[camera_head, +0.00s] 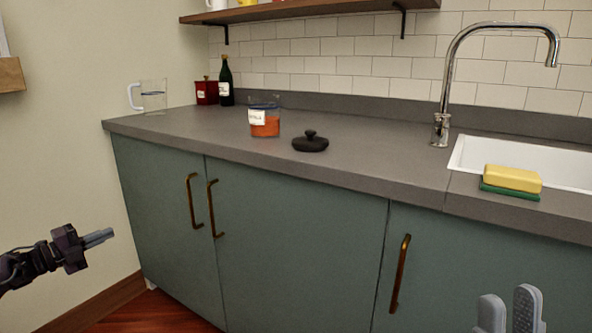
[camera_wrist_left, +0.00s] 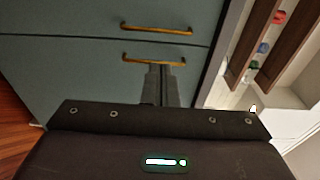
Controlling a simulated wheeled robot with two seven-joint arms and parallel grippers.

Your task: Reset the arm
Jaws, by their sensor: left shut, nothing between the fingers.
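My left gripper (camera_head: 106,236) is at the lower left in the head view, in front of the green-grey cabinet doors (camera_head: 150,200). Its fingers are together and hold nothing. In the left wrist view the closed fingers (camera_wrist_left: 164,68) point toward the cabinet's brass handles (camera_wrist_left: 155,59). My right gripper (camera_head: 508,308) shows only as two grey fingertips at the bottom right edge, with a gap and nothing between them. The rest of my right arm is out of view.
The grey counter (camera_head: 370,165) holds a glass pitcher (camera_head: 153,95), dark bottle (camera_head: 226,82), red canister (camera_head: 207,92), orange-filled container (camera_head: 264,120), black lid (camera_head: 310,142), and yellow sponge (camera_head: 512,179) beside the sink (camera_head: 560,165). A faucet (camera_head: 440,128) stands behind. Free space lies before the doors.

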